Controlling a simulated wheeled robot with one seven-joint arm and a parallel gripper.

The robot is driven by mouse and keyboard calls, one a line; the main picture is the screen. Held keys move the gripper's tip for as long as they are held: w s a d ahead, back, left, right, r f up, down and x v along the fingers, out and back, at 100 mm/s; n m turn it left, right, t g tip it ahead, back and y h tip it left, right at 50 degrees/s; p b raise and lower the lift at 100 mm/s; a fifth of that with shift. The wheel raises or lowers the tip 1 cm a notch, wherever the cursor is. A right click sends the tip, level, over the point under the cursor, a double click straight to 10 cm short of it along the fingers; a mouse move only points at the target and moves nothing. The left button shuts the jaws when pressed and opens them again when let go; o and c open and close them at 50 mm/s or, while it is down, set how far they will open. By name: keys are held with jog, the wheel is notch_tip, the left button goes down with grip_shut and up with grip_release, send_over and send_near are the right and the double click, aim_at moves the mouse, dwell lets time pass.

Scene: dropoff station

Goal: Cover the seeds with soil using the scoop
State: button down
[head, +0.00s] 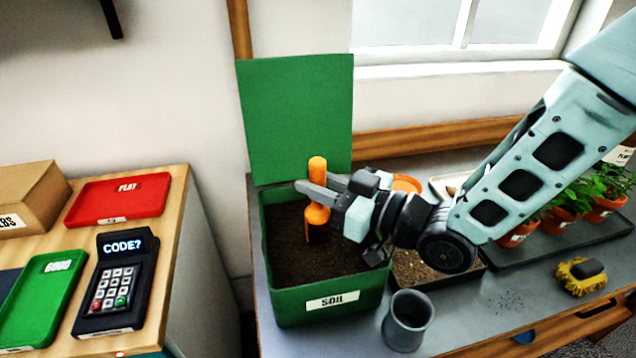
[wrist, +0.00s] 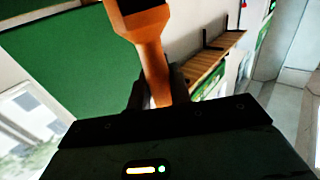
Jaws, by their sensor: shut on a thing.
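The orange scoop (head: 317,220) stands upright over the soil bin, its handle up and its dark lower end at the soil. My gripper (head: 316,197) is shut on its handle. In the wrist view the scoop (wrist: 150,45) runs up from between the jaws, and its dark end is cut off by the top edge. The green bin labelled SOIL (head: 333,301) holds dark soil (head: 290,262), and its lid (head: 295,120) stands open behind. A black tray (head: 465,277) of brown, speckled soil lies right of the bin, partly hidden by my arm. I cannot make out seeds in it.
A grey cup (head: 408,320) stands in front of the tray. Dark specks (head: 507,300) lie on the table near a yellow brush (head: 580,272). Potted plants (head: 560,222) stand at right. An orange round thing (head: 407,183) is behind my gripper. A keypad (head: 112,285) is on the left table.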

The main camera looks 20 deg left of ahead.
aim_at(318, 160)
dwell(0.5)
jog(key=shift+r+p, duration=2.05)
jog(key=shift+r, duration=1.45)
